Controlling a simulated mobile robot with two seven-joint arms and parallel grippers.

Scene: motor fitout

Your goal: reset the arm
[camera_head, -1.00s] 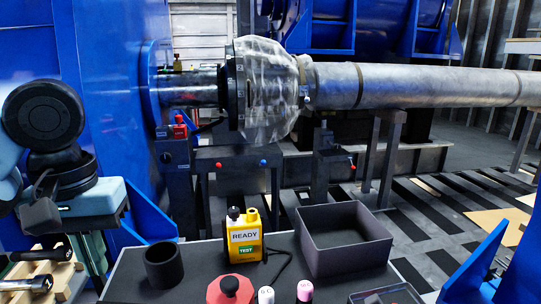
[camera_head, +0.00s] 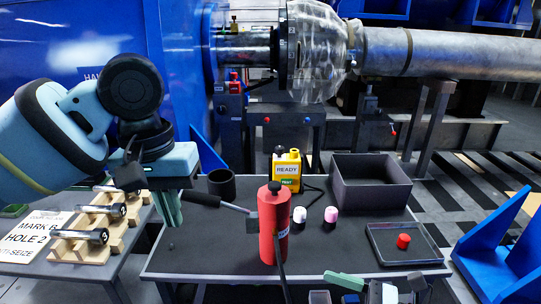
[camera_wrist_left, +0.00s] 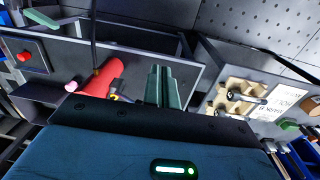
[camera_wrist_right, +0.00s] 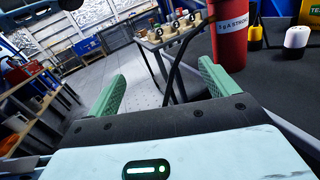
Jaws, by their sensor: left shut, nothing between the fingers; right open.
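My left arm reaches in from the left in the head view. Its gripper (camera_head: 167,208) points down with green fingers together and empty, beside the table's left edge, above and right of the wooden rack. In the left wrist view the shut fingers (camera_wrist_left: 160,88) show nothing between them. My right gripper (camera_head: 345,284) shows only partly at the bottom of the head view, by the table's front edge. In the right wrist view its fingers (camera_wrist_right: 160,90) are wide apart and empty. A red cylinder (camera_head: 267,228) stands on the table between the two grippers.
The dark table (camera_head: 190,255) holds a black cup (camera_head: 222,184), a hammer (camera_head: 205,200), a yellow tester (camera_head: 287,168), a grey bin (camera_head: 372,199) and a tray (camera_head: 378,251) with a red cap. The wooden rack (camera_head: 92,248) carries metal parts. A large shaft (camera_head: 450,55) runs behind.

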